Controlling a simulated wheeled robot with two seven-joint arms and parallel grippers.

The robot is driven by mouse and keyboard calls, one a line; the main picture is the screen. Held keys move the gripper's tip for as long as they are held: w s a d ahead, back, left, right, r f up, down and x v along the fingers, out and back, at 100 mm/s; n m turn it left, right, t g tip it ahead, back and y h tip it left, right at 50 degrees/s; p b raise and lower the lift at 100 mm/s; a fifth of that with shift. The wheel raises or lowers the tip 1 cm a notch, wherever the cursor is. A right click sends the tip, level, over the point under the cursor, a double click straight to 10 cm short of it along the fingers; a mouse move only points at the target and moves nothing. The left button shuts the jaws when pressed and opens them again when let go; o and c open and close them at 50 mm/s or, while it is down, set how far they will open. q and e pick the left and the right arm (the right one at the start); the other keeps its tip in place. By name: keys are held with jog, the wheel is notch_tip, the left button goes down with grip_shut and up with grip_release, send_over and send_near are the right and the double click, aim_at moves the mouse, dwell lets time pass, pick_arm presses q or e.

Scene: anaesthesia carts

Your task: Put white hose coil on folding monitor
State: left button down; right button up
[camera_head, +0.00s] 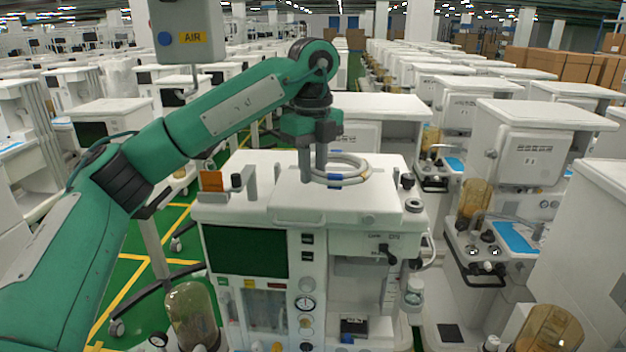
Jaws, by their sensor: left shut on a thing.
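The white hose coil (353,179) is a pale ring with a blue band, low over the top of the nearest anaesthesia cart. My left gripper (314,176) points down at the coil's left side and is shut on it, with its fingers hiding part of the ring. I cannot tell whether the coil touches the surface below. A white flat panel (300,203), which looks like the folding monitor folded down, lies on the cart top just in front of the coil. My right gripper is not in view.
The cart top (240,211) also bears an orange block (211,181) at left and dark knobs (413,205) at right. A grey box marked AIR (190,32) hangs at upper left. Other carts (530,145) stand close on the right and behind.

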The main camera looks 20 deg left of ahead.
pick_arm(q)
notch_tip(320, 180, down, 2)
jog(key=shift+s+f+p, duration=0.1)
jog(key=shift+f+p, duration=0.1)
jog(key=shift+p, duration=0.15)
jog(key=shift+f, duration=0.45)
jog(key=c, duration=1.2)
grip_release()
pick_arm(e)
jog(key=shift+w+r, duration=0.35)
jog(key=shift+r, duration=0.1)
pick_arm(q)
jog(key=shift+r, duration=0.5)
notch_tip(320, 180, up, 9)
jog(key=b, duration=0.3)
jog(key=shift+r, duration=1)
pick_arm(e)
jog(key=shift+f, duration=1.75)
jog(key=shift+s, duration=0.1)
